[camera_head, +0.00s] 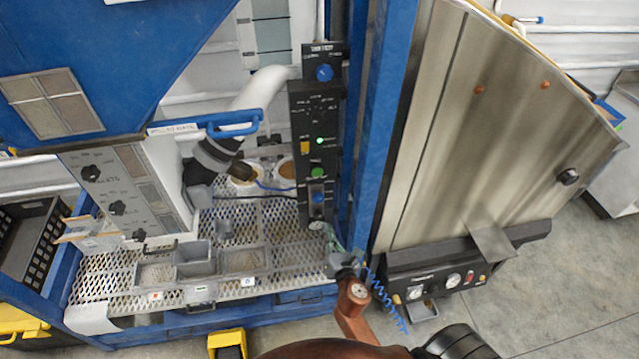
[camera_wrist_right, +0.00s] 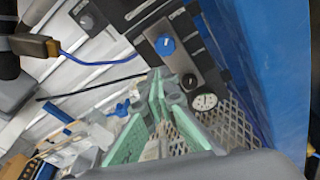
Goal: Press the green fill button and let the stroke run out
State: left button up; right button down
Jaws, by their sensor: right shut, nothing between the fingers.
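The green fill button (camera_head: 317,172) is on the tall black control panel (camera_head: 300,108), below a small lit green lamp (camera_head: 320,140) and above a blue knob (camera_head: 318,198). My right gripper (camera_head: 328,234) is below the panel's lower end, beside the blue post. Its green-padded fingers (camera_wrist_right: 156,100) are together and empty in the right wrist view. In that view they point at the panel's lower part, near a blue knob (camera_wrist_right: 165,45) and a round gauge (camera_wrist_right: 205,102). I cannot make out the green button there. My left gripper is not in view.
A blue post (camera_head: 384,130) stands right of the panel, with a large metal door (camera_head: 480,120) beyond it. A blue coiled hose (camera_head: 388,300) hangs near my right arm. A mesh shelf (camera_head: 110,285) with grey bins lies left of the gripper.

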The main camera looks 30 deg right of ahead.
aim_at(318, 174)
notch_tip(318, 174, up, 10)
jog(key=n+t+h, duration=0.1)
jog(key=n, duration=0.2)
jog(key=shift+s+d+t, duration=0.3)
jog(key=shift+t, duration=0.1)
jog(key=x, duration=1.4)
jog(key=shift+d, duration=0.1)
